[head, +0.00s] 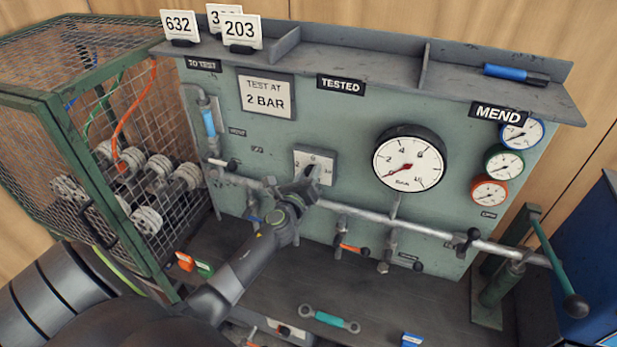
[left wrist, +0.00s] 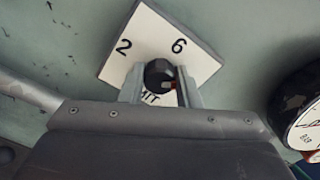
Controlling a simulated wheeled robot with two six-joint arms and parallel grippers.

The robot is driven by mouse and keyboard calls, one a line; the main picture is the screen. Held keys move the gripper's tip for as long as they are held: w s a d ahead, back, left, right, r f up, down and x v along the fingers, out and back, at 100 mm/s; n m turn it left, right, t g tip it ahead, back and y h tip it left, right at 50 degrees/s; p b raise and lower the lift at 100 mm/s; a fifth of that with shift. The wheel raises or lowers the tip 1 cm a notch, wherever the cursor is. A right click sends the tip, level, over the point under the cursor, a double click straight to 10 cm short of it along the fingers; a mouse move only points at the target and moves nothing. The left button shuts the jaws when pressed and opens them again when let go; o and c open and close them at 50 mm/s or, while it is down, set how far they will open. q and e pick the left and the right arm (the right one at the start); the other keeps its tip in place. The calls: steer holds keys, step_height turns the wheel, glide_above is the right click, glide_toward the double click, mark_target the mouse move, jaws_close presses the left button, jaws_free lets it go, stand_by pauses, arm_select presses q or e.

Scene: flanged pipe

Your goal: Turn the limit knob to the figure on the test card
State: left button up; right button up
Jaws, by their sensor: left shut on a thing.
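The test card (head: 266,95) on the panel reads "TEST AT 2 BAR". The limit knob's white plate (head: 329,160) is below it, partly hidden by my left gripper (head: 313,184). In the left wrist view the plate (left wrist: 196,62) shows the figures 2 and 6 and part of a word. The dark round limit knob (left wrist: 157,73) sits between the fingers of my left gripper (left wrist: 160,88), which is shut on it. A small pale and orange mark shows at the knob's lower right; which figure it marks I cannot tell. My right gripper is not in view.
A large gauge (head: 422,178) is right of the knob, also at the edge of the left wrist view (left wrist: 305,125). A pipe (head: 350,211) with valve handles crosses below. A mesh cage (head: 45,105) stands left. A teal spanner (head: 330,318) lies on the bench.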

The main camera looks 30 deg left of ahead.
arm_select(q)
steer(key=n+b, duration=0.1)
steer(key=n, duration=0.3)
steer(key=shift+f+n+b, duration=0.2)
steer(key=shift+n+b, duration=0.15)
steer(key=shift+n, duration=0.05)
steer(key=n+b, duration=0.1)
steer(key=n, duration=0.2)
steer(key=shift+f+n+b, duration=0.1)
steer(key=shift+n+b, duration=0.2)
steer(key=shift+b, duration=0.05)
steer(key=n+b, duration=0.2)
steer(key=n, duration=0.1)
steer(key=shift+a+n, duration=0.1)
steer(key=shift+n, duration=0.2)
steer(key=shift+f+n+b, duration=0.2)
steer(key=shift+n+b, duration=3.8)
steer(key=shift+n, duration=5.1)
steer(key=o, duration=1)
steer(key=shift+d+r, duration=0.15)
steer(key=shift+d, duration=0.05)
steer(key=shift+c, duration=0.2)
